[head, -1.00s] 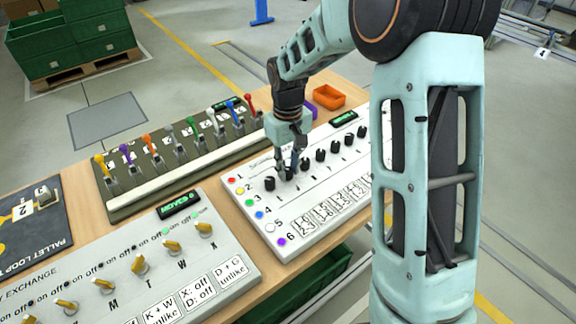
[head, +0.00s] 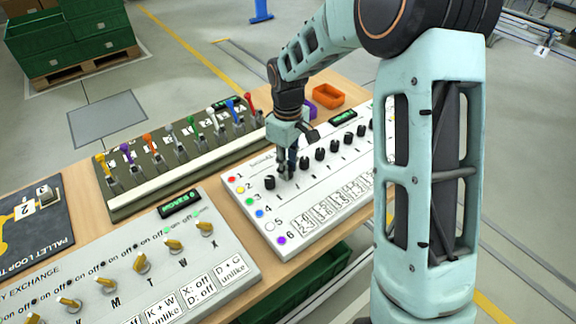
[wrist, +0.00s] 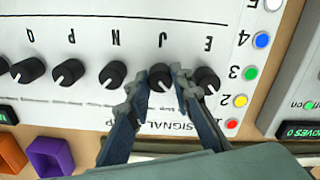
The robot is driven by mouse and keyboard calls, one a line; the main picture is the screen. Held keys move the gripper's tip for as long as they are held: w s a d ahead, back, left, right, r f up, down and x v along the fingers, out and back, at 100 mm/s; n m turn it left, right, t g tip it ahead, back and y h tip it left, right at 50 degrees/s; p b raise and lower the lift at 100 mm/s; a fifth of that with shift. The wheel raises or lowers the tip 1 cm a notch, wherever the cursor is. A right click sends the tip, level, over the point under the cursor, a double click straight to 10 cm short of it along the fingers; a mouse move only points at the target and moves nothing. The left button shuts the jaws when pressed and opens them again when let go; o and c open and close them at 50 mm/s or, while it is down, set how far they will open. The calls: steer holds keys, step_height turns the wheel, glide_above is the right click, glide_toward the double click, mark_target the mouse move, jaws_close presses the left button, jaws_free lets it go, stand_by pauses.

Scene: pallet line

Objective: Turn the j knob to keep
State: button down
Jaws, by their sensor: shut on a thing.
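The j knob (wrist: 160,76) is a black round knob on the white signal panel (wrist: 60,118), second from the right in the wrist view, with its letter beside it. My gripper (wrist: 159,86) is shut on it, one finger on each side. Its white pointer is mostly hidden, so I cannot tell its setting. In the head view my gripper (head: 286,176) points down onto the panel and hides the j knob. I cannot read any "keep" mark.
The e knob (wrist: 207,79) sits close beside one finger, and the n knob (wrist: 112,75) beside the other. Coloured levers (head: 178,152) stand behind. A panel with yellow knobs (head: 140,262) is in front. An orange bin (head: 328,97) and a purple bin (wrist: 50,156) lie beyond.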

steer(key=c, duration=1.7)
jaws_free()
step_height(320, 180, up, 12)
steer(key=shift+r, duration=0.1)
